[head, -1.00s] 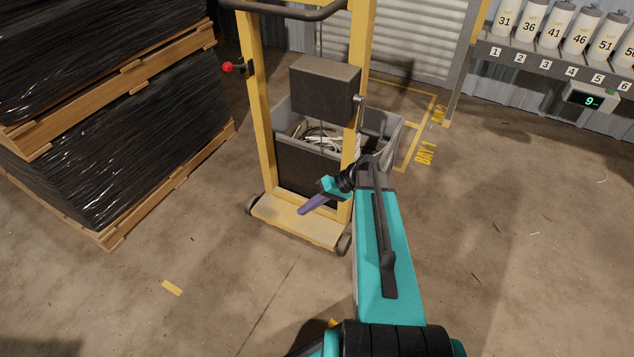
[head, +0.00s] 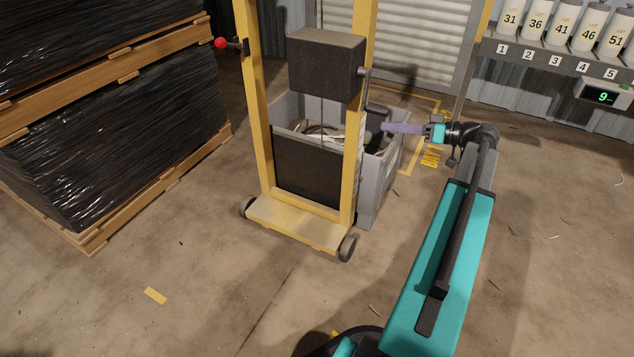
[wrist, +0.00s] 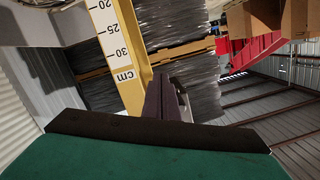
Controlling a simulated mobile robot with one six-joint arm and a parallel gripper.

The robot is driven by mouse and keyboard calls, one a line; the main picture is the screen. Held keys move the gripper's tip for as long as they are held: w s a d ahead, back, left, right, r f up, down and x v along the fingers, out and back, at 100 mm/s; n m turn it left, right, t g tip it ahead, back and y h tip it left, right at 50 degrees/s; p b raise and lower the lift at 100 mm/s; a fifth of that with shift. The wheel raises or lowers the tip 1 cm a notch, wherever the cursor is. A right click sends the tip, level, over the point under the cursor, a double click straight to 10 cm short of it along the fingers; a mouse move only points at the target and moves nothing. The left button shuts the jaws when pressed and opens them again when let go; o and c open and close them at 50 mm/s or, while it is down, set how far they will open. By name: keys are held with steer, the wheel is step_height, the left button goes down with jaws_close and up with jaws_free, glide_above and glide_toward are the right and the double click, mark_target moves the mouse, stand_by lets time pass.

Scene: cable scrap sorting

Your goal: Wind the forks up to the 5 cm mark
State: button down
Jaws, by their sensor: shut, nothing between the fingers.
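The yellow lift truck (head: 352,185) stands in the middle of the head view with a dark winch box (head: 326,64) between its masts. The crank (head: 367,90) sticks out on the box's right side. The forks cannot be made out. My gripper (head: 386,128) has purple fingers, is shut and empty, and points left just right of the mast, below the crank. In the wrist view its fingers (wrist: 166,100) lie beside the mast's centimetre scale (wrist: 112,38), where 20, 25 and 30 can be read. No height pointer can be made out.
A grey bin (head: 372,195) with cable scrap stands behind the mast. Wrapped pallets (head: 115,130) stand at left. A red-knobbed lever (head: 221,43) sits on the left mast. A shelf of numbered bottles (head: 545,58) and a display reading 9 (head: 603,97) are at right.

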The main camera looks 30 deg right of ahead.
steer(key=s+d+r+n+t+b, duration=0.2)
steer(key=s+d+r+b, duration=0.1)
steer(key=s+d+r, duration=0.2)
steer(key=shift+s+d+r, duration=0.15)
steer(key=shift+s+d, duration=0.2)
steer(key=shift+d, duration=0.1)
steer(key=x, duration=0.9)
stand_by(0.6)
stand_by(2.0)
steer(key=shift+w+n+p, duration=0.1)
steer(key=shift+n+p, duration=0.2)
steer(key=shift+p, duration=0.75)
steer(key=shift+p, duration=1.25)
